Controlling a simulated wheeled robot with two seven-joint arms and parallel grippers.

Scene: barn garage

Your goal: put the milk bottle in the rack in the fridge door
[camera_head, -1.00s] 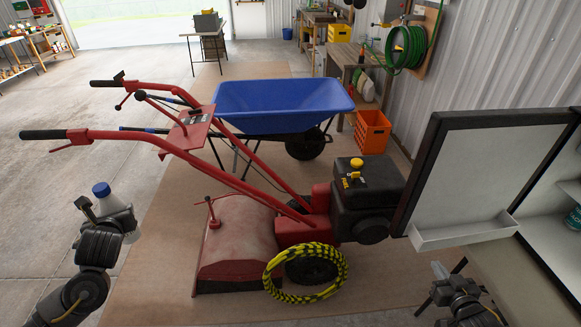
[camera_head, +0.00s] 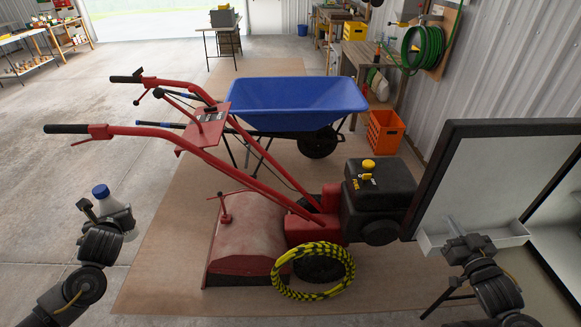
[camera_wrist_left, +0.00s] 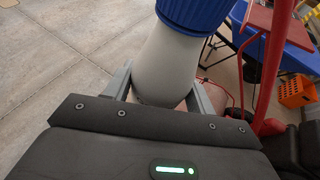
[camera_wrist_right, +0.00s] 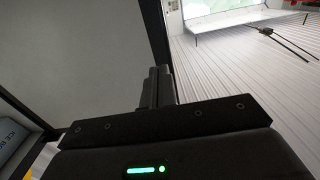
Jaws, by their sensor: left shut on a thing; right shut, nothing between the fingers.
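The milk bottle is white with a blue cap (camera_head: 100,191); its body also fills the middle of the left wrist view (camera_wrist_left: 170,65). My left gripper (camera_head: 108,215) is shut around the bottle and holds it up at the left. The open fridge door (camera_head: 490,175) stands at the right, its pale inner face showing. The white rack (camera_head: 513,235) is low on that face. My right gripper (camera_head: 453,228) is shut and empty, in front of the rack's left part and hiding some of it; I cannot tell if they touch. Its closed fingers show in the right wrist view (camera_wrist_right: 157,87).
The fridge interior (camera_head: 565,245) shows at the right edge. A red tiller (camera_head: 250,225) with a black engine stands in the middle, a yellow-black hose ring (camera_head: 338,285) by its wheel. Behind it are a blue wheelbarrow (camera_head: 295,100) and an orange crate (camera_head: 385,132). The floor at left is clear.

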